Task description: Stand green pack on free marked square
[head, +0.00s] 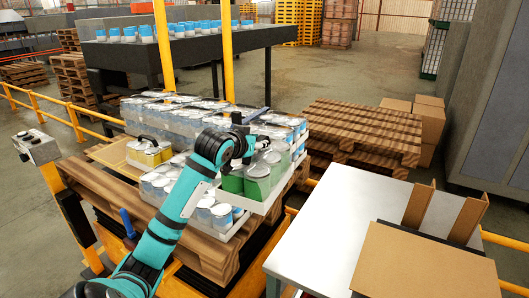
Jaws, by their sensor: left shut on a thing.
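The green pack (257,182), several green cans, is at the front right corner of the loaded pallet. My left gripper (257,145) is right above it, shut on its top; the fingertips and handle are small and partly hidden by the wrist. I cannot tell whether the pack is lifted. White-and-blue packs (170,118) stand behind and to the left. A yellow pack (148,153) with a dark handle stands on a light wooden board (108,155) at left. No marked square can be made out. My right gripper is not in view.
A wooden pallet (85,180) bears the packs. A grey table (325,225) with a cardboard piece (425,265) is at right. Yellow posts (163,45) rise behind the packs, before a dark conveyor (195,60). Empty pallets (365,125) stand at back right.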

